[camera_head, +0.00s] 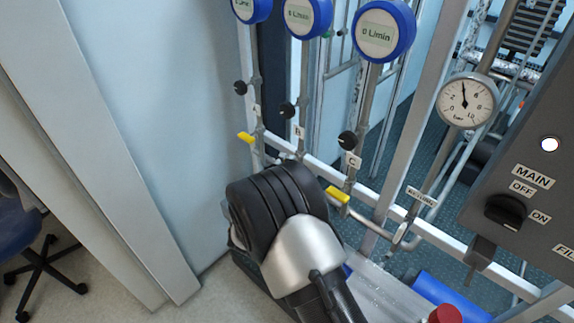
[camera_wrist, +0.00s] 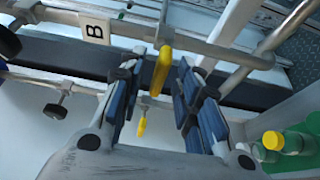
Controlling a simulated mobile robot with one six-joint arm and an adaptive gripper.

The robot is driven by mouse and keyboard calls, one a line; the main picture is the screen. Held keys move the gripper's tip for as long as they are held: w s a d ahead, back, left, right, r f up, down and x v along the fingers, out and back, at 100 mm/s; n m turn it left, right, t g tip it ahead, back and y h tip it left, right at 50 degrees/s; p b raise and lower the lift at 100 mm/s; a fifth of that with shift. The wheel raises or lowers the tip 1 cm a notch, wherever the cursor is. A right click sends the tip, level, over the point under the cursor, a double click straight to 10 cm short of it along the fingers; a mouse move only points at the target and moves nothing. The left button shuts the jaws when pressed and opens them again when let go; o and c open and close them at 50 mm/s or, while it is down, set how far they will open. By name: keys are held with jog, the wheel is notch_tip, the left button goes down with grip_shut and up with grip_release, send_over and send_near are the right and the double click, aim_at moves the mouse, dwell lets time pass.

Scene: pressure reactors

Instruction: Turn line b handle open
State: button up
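In the wrist view, the yellow line B handle (camera_wrist: 161,72) hangs from a metal pipe beside the label B (camera_wrist: 95,31). My gripper (camera_wrist: 160,78) is open, with a blue-padded finger on each side of this handle. The handle appears closer to the right finger, and a gap shows on the left; contact cannot be told. A second yellow handle (camera_wrist: 141,124) shows farther away between the fingers. In the head view, my dark wrist hides the line B handle and the gripper; label B (camera_head: 299,132) shows above it.
In the head view, the line A handle (camera_head: 246,138) is left of my wrist, and the line C handle (camera_head: 338,195) is close on its right. A pressure gauge (camera_head: 466,101) and switch panel (camera_head: 520,210) stand right.

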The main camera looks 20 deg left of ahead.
jog(key=shift+w, duration=1.1)
jog(key=shift+c, duration=0.6)
grip_shut()
